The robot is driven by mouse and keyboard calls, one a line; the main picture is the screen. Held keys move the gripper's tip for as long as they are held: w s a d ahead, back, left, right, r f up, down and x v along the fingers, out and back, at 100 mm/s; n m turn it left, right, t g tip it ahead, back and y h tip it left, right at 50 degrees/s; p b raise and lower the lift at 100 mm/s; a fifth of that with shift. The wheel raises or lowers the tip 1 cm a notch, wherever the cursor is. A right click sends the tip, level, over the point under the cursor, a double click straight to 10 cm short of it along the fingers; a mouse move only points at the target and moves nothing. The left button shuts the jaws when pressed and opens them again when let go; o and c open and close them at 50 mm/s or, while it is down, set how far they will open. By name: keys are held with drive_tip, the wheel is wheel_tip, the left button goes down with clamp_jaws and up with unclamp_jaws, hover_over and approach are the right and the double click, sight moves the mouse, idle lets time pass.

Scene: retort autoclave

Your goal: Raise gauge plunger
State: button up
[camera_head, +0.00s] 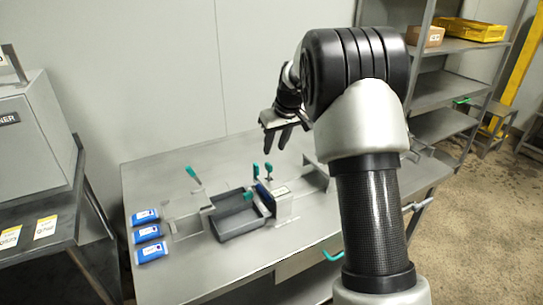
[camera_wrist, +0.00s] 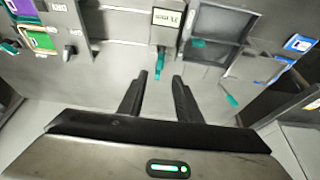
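My gripper (camera_head: 285,135) is in the air above the bench, fingers pointing down and apart, with nothing between them. It also shows open in the wrist view (camera_wrist: 159,80). A block with a white label (camera_head: 282,193) stands on the bench below it; the block also shows in the wrist view (camera_wrist: 166,30). I cannot tell which part is the gauge plunger.
A grey tray (camera_head: 238,232) sits left of the block. Several blue packs (camera_head: 148,233) lie at the bench's left end. Another teal lever (camera_head: 194,175) stands behind them. Purple (camera_wrist: 20,8) and green (camera_wrist: 40,40) items show at the wrist view's left. Shelves (camera_head: 445,85) stand right.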

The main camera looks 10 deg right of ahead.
drive_tip(key=v, duration=0.8)
drive_tip(key=shift+r, duration=0.1)
drive_tip(key=s+a+r+m+p, duration=0.1)
drive_tip(key=s+r+p, duration=0.2)
drive_tip(key=s+r, duration=0.65)
drive_tip(key=s+r+m+p, duration=0.1)
drive_tip(key=s+p, duration=0.2)
drive_tip(key=s, duration=1.1)
drive_tip(key=s+a+r+m+t+h+p, duration=0.1)
drive_tip(key=s+p, duration=0.2)
drive_tip(key=s, duration=1.1)
drive_tip(key=shift+r+m, duration=0.3)
drive_tip(key=shift+r, duration=0.1)
drive_tip(key=shift+s+a, duration=0.15)
drive_tip(key=shift+a, duration=0.1)
